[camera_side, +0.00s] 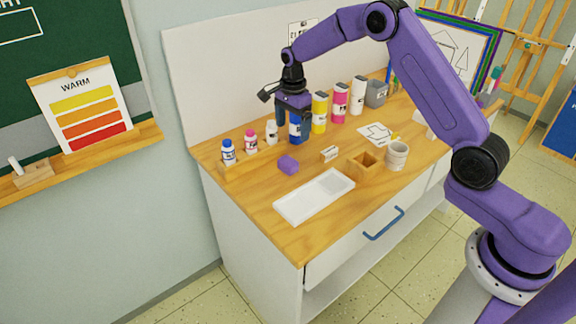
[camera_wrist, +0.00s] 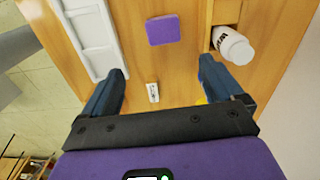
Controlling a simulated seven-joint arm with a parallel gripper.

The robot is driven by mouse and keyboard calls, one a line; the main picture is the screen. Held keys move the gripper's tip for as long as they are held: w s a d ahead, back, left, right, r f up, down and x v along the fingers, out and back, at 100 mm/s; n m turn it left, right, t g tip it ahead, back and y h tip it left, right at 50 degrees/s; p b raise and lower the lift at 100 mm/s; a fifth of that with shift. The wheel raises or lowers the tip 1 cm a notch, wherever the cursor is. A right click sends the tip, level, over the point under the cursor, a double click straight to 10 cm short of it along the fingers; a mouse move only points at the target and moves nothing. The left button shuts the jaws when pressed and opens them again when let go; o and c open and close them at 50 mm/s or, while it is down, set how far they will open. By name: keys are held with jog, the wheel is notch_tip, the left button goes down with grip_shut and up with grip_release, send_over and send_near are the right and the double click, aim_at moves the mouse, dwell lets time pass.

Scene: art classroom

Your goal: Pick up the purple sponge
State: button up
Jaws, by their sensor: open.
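The purple sponge (camera_side: 288,165) is a small block lying on the wooden counter, left of the middle. In the wrist view it is a purple square (camera_wrist: 163,29) near the top centre, beyond the fingertips and between their lines. My gripper (camera_side: 293,120) hangs above the counter at the back, above and apart from the sponge. In the wrist view its two blue fingers (camera_wrist: 165,72) are spread wide with nothing held between them.
A white tray (camera_side: 290,208) lies at the counter's front. A small white block (camera_side: 329,154), a wooden box (camera_side: 357,166) and a cup (camera_side: 397,155) stand right of the sponge. Small bottles (camera_side: 229,151) stand left. Tall paint bottles (camera_side: 339,103) line the back near my gripper.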

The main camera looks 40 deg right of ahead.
send_over(290, 159)
jog(key=f, duration=0.8)
jog(key=shift+s+d, duration=0.1)
jog(key=shift+s, duration=0.3)
jog(key=shift+w+f, duration=0.2)
jog(key=shift+f, duration=1.15)
jog(key=shift+w+f, duration=0.15)
jog(key=shift+f, duration=1.2)
jog(key=shift+a, duration=0.2)
jog(key=c, duration=1)
jog(key=shift+r, duration=0.1)
